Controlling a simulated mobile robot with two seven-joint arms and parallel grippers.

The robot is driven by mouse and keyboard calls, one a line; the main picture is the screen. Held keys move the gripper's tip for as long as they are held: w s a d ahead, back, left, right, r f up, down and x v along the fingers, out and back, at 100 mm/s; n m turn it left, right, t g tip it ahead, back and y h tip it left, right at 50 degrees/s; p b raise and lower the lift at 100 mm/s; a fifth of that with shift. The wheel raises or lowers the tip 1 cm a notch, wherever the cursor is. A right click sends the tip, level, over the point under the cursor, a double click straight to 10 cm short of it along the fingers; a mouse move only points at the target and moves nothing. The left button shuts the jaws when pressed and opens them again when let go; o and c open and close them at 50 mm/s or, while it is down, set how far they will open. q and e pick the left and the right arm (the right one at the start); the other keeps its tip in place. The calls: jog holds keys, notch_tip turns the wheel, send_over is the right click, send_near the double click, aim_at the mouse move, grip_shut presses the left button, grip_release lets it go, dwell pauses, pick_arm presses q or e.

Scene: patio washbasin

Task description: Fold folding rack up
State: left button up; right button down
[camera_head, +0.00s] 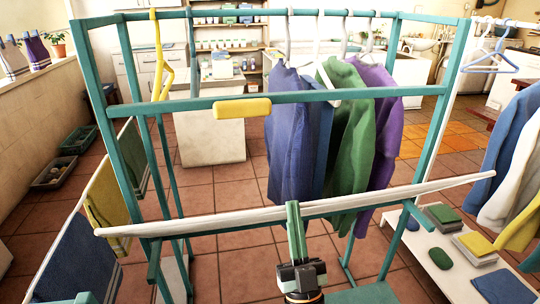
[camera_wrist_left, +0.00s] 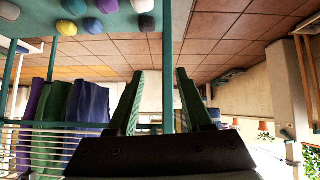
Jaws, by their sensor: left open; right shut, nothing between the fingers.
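The folding rack (camera_head: 133,155) is a teal frame standing upright in front of me. It has a top bar, a middle bar with a yellow block (camera_head: 242,109), and a white-topped lower bar (camera_head: 300,208) slanting up to the right. Blue, green (camera_head: 352,140) and purple garments hang from white hangers on its top bar.
Towels (camera_head: 105,200) hang at the left. A low white bench (camera_head: 440,262) with folded cloths stands at the right, below another rail of garments (camera_head: 515,150). Crates (camera_head: 55,172) sit by the left wall. Tiled floor (camera_head: 235,270) shows through the rack.

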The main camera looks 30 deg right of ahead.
jog(key=shift+g, duration=0.3)
jog(key=w+d+r+p, duration=0.1)
jog(key=w, duration=0.1)
jog(key=w+r, duration=0.2)
jog(key=w, duration=0.1)
jog(key=w+d+r+p, duration=0.1)
jog(key=w+r, duration=0.1)
jog(key=shift+w+d+r+p, duration=0.2)
jog(key=shift+d+p, duration=0.1)
jog(key=shift+d, duration=0.05)
pick_arm(q)
jog(key=shift+s+a+r, duration=0.45)
jog(key=shift+a, duration=0.15)
pick_arm(e)
jog(key=w, duration=0.2)
jog(key=w+d, duration=0.1)
jog(key=w, duration=0.1)
pick_arm(q)
jog(key=shift+w+d, duration=0.1)
jog(key=r+p, duration=0.4)
jog(key=shift+a+r, duration=0.1)
jog(key=shift+a, duration=0.1)
pick_arm(e)
jog(key=w+d+r+g, duration=0.2)
jog(key=w, duration=0.6)
jog(key=shift+w+d+r+y, duration=0.2)
jog(key=shift+r+y, duration=0.15)
jog(key=shift+y, duration=0.05)
jog(key=shift+f, duration=0.15)
